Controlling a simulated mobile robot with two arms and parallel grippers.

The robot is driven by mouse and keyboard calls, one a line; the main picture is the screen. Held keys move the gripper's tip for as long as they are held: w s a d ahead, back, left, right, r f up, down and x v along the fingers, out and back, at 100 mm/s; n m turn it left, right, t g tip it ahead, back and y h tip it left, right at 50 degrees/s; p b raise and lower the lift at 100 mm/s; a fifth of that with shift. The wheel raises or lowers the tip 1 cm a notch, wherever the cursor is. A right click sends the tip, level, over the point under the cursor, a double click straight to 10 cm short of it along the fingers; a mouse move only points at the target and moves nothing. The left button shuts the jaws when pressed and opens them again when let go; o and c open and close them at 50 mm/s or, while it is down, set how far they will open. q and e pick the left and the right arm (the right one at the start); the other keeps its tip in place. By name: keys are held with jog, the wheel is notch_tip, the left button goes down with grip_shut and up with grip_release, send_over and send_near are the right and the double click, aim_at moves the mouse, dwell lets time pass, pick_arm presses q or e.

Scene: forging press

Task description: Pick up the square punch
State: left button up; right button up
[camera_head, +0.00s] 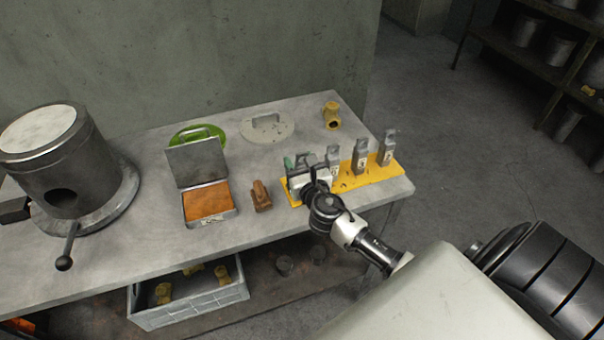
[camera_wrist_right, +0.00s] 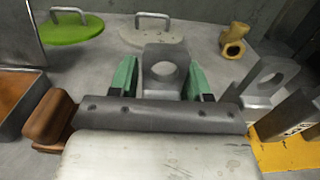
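Several grey metal punches with holed tops stand in a row on a yellow rack (camera_head: 350,183). One punch (camera_wrist_right: 165,72) is between the green-tipped fingers of my right gripper (camera_wrist_right: 160,80), at the rack's left end. The fingers are on either side of its top, with a small gap showing at the left finger, so the gripper looks open around it. Its lower part and any mark are hidden by the gripper body. The other punches (camera_head: 333,160), (camera_head: 360,157) and (camera_head: 387,148) stand upright to its right. Their marks are too small to tell which is square. My left gripper is out of view.
Left of the rack are a brown block (camera_head: 261,196) and an open metal box (camera_head: 208,222) with an orange inside. Behind are a green lid (camera_head: 190,133), a grey lid (camera_head: 268,129) and a yellow pipe fitting (camera_head: 331,117). A large pot (camera_head: 95,170) stands far left.

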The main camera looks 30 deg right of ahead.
grip_shut()
jog(key=shift+r, duration=0.15)
